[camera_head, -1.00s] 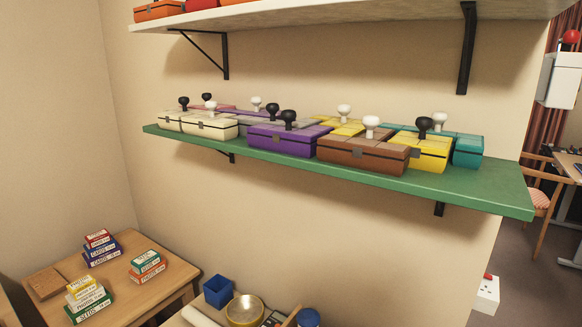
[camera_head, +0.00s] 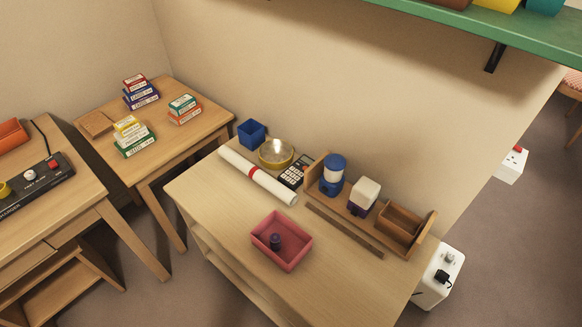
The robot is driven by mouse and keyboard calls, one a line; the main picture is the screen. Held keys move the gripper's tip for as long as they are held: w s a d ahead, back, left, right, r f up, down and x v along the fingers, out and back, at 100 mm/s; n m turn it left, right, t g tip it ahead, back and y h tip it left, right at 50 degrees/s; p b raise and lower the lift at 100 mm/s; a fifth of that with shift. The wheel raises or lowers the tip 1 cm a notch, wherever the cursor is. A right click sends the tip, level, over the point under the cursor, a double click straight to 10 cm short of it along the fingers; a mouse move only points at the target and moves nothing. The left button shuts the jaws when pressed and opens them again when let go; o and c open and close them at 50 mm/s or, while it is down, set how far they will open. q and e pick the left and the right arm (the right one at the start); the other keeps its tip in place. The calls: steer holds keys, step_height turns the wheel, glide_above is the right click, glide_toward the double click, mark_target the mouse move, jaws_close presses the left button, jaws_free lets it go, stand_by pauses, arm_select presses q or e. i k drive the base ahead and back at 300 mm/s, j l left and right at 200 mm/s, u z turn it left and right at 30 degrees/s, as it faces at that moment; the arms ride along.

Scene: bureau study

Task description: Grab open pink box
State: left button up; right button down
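An open pink box (camera_head: 263,255) sits on the wooden table (camera_head: 215,207) in the lower middle of the head view. It has no lid on it, and a small dark round object (camera_head: 276,241) stands inside it. Neither of my grippers shows in the head view, so nothing of mine is seen touching the box.
A rolled white paper (camera_head: 258,178), a brass bowl (camera_head: 276,154), a blue cup (camera_head: 252,133), a calculator (camera_head: 296,171) and a wooden organizer (camera_head: 372,225) lie behind the box. A dark strip (camera_head: 343,230) lies to its right. Bare tabletop surrounds the box in front.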

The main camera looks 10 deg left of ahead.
mark_target(296, 242)
steer(key=k+j, duration=0.25)
steer(key=j, duration=0.15)
steer(key=k+j, duration=0.25)
steer(key=j, duration=0.2)
steer(key=k+j, duration=0.25)
steer(key=j, duration=0.15)
